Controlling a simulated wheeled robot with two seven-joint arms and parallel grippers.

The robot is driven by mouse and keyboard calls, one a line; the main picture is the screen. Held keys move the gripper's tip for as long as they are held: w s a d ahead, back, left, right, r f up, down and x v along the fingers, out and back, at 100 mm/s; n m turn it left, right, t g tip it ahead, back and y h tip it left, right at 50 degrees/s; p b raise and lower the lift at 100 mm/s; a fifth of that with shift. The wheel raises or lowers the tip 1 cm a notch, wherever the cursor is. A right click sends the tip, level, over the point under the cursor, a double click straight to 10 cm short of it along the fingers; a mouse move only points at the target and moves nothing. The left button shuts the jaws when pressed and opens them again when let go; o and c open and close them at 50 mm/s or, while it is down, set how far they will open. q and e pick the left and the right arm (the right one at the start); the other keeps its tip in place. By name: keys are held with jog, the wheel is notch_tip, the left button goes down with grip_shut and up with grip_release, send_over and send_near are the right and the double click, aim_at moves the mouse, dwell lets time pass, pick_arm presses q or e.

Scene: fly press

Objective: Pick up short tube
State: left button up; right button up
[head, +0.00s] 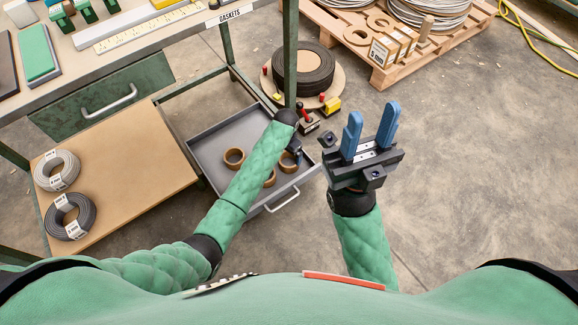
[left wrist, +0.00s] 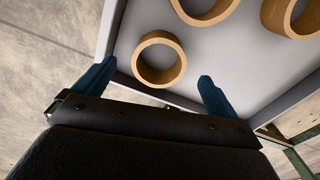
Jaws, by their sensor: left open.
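Three short tan tubes, like open rings, lie in a grey drawer (head: 208,143). In the head view one tube (head: 234,158) is at the left, one (head: 289,163) at the right, and one (head: 270,178) is partly behind my left arm. In the left wrist view the nearest tube (left wrist: 159,59) shows between the fingers, with two more (left wrist: 205,8) (left wrist: 291,15) beyond. My left gripper (left wrist: 155,71) is open and empty over the drawer; its fingers are mostly hidden in the head view. My right gripper (head: 373,115) is open and empty, right of the drawer.
The drawer's walls and front handle (head: 283,200) surround the tubes. A green bench (head: 110,100) and a brown shelf (head: 120,160) with wire coils stand left. A black coil (head: 303,70) and a pallet (head: 395,70) lie behind. The floor at right is clear.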

aim_at(288, 165)
pick_arm(q)
jog(key=shift+w+d+f+b, duration=0.15)
jog(key=shift+f+b, duration=0.35)
jog(key=shift+f, duration=0.9)
jog(key=shift+w+d+f+b, duration=0.15)
jog(key=shift+f+b, duration=0.4)
jog(key=shift+f, duration=0.8)
jog(key=shift+w+f+b, duration=0.15)
jog(key=shift+f+b, duration=0.35)
jog(key=shift+f, duration=0.9)
jog(key=shift+c, duration=0.5)
jog(key=c, duration=1)
